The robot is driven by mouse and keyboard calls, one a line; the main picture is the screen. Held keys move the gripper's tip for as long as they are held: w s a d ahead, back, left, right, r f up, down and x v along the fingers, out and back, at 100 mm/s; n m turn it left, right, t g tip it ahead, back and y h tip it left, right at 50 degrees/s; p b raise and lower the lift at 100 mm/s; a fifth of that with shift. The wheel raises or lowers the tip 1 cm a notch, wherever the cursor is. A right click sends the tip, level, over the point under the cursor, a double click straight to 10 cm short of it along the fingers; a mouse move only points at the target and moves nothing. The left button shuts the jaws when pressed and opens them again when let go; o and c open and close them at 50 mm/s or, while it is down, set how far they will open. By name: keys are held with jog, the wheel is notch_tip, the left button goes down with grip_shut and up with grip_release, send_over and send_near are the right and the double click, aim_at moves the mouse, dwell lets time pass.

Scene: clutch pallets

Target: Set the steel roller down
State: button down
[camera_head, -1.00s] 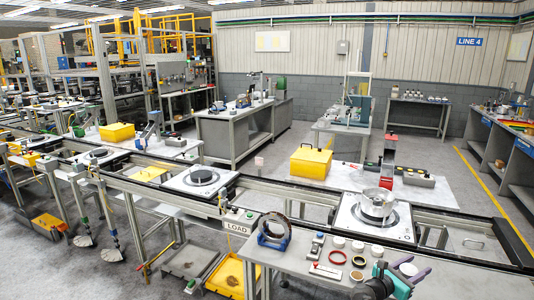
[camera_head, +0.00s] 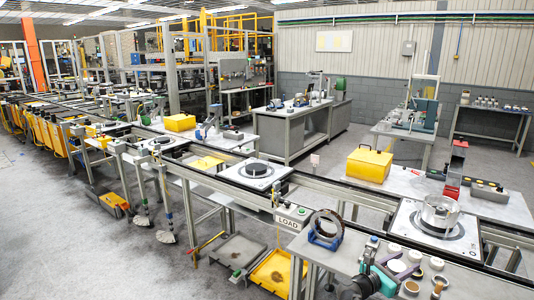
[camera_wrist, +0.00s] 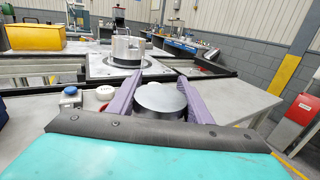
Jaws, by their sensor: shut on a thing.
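The steel roller (camera_wrist: 162,98) is a short, bright cylinder with a flat grey top, seen between the purple jaws in the wrist view. My gripper (camera_wrist: 160,86) is shut on it, one jaw at each side. In the head view, my gripper (camera_head: 393,272) is low at the front right, over the grey bench (camera_head: 345,262), with the pale round top of the roller (camera_head: 397,266) between its jaws. The underside of the roller is hidden, so I cannot tell whether it touches the bench.
A blue-footed dark ring (camera_head: 326,229) and a blue-topped button box (camera_head: 371,246) stand on the bench, with small round parts near my gripper. Behind it, a metal housing (camera_head: 440,210) sits on a white pallet (camera_head: 405,232). A yellow box (camera_head: 369,164) stands beyond the rail.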

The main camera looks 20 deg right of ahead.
jog(key=w+a+f+n+t+y+b, duration=0.15)
jog(key=w+a, duration=0.45)
jog(key=a, duration=0.6)
jog(key=w+a+f+n+t+b, duration=0.25)
jog(key=w+a, duration=0.25)
jog(key=a, duration=0.7)
jog(key=w+a+f+n+t+y+b, duration=0.1)
jog(key=w+a+t+b, duration=0.15)
jog(key=w+a, duration=0.7)
jog(key=s+a+t+b, duration=0.1)
jog(key=a, duration=0.7)
jog(key=s+a+f+n+t+y+b, duration=0.1)
jog(key=s+a, duration=0.1)
jog(key=a, duration=0.7)
jog(key=shift+s+a+f, duration=0.2)
jog(key=shift+s+f, duration=0.05)
jog(key=shift+s, duration=0.05)
